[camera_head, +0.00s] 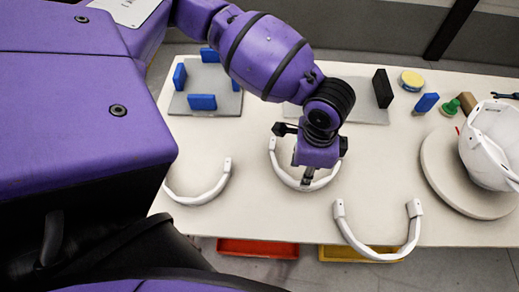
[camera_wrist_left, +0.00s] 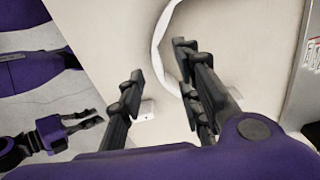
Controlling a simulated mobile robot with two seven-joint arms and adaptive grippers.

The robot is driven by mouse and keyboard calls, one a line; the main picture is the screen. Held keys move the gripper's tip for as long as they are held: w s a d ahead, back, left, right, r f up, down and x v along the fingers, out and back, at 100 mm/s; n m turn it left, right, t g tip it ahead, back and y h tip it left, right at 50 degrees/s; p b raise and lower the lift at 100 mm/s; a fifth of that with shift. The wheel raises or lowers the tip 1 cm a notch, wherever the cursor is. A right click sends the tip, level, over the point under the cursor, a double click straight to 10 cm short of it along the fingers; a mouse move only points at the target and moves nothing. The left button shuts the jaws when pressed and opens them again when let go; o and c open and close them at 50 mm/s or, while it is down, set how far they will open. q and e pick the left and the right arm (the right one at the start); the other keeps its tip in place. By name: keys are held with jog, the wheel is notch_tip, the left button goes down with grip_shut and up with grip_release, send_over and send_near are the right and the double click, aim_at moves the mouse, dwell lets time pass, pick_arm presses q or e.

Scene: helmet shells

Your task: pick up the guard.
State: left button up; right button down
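Three white U-shaped guards lie on the table in the head view: a left one (camera_head: 200,199), a middle one (camera_head: 284,176) and a right one (camera_head: 371,252). My left gripper (camera_head: 307,180) points down over the middle guard's curved front part. In the left wrist view its two dark fingers (camera_wrist_left: 160,75) are spread apart, and a white curved guard (camera_wrist_left: 158,45) shows between and beyond them. Whether they touch it I cannot tell. My right gripper (camera_wrist_left: 98,117) shows at the left of the wrist view, empty, its fingers apart; it is outside the head view.
A white helmet shell (camera_head: 490,150) sits on a round base (camera_head: 440,172) at the right. Grey plates with blue blocks (camera_head: 202,102) and a black block (camera_head: 383,88) stand behind. Red (camera_head: 258,248) and yellow bins (camera_head: 340,254) are below the table's front edge.

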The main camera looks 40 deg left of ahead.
aim_at(301, 191)
pick_arm(q)
jog(key=f, duration=0.7)
jog(key=shift+s+d+f+b, duration=0.25)
jog(key=shift+d+f+b, duration=0.05)
jog(key=shift+d+f, duration=0.1)
jog(key=shift+r, duration=0.1)
grip_shut()
